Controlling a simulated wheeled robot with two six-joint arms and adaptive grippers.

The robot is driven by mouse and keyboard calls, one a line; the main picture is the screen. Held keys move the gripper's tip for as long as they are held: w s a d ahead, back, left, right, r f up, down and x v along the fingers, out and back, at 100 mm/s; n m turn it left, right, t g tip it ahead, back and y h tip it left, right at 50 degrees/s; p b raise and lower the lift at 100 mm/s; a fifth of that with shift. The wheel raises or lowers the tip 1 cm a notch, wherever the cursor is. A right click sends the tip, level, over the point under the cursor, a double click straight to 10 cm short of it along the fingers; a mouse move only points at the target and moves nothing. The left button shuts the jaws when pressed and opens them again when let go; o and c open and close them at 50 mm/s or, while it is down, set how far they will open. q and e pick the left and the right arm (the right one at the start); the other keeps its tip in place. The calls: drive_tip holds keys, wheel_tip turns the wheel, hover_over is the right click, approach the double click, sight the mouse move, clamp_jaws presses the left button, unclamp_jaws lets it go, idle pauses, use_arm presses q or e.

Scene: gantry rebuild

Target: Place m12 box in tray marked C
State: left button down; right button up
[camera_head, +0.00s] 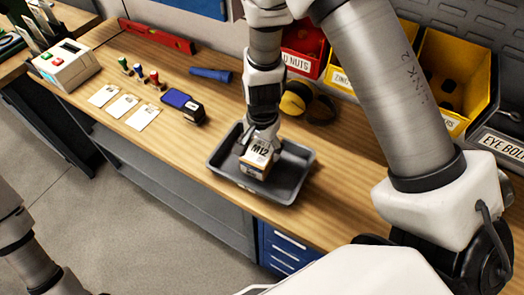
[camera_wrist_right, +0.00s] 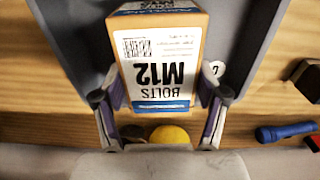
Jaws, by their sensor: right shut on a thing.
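The M12 box (camera_head: 256,158) is a small orange and white carton, held within the outline of a grey tray (camera_head: 222,179). My right gripper (camera_head: 262,138) is shut on it from above. In the right wrist view the box (camera_wrist_right: 158,62) sits between the two fingers of my right gripper (camera_wrist_right: 160,118), its label reading "BOLTS M12". I cannot tell whether its underside touches the tray floor.
Red (camera_head: 303,48) and yellow (camera_head: 447,72) bins line the back right. The front bench edge is close to the tray.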

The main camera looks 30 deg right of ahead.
sight(262, 154)
drive_tip(key=f, duration=0.3)
drive_tip(key=shift+w+d+f, duration=0.15)
drive_tip(key=shift+w+d, duration=0.05)
drive_tip(key=shift+w, duration=0.05)
drive_tip(key=shift+s+a, duration=0.2)
drive_tip(key=shift+s, duration=0.05)
drive_tip(key=o, duration=1.4)
drive_tip(key=shift+o, duration=0.9)
drive_tip(key=shift+w+d+f, duration=0.1)
drive_tip(key=shift+w, duration=0.05)
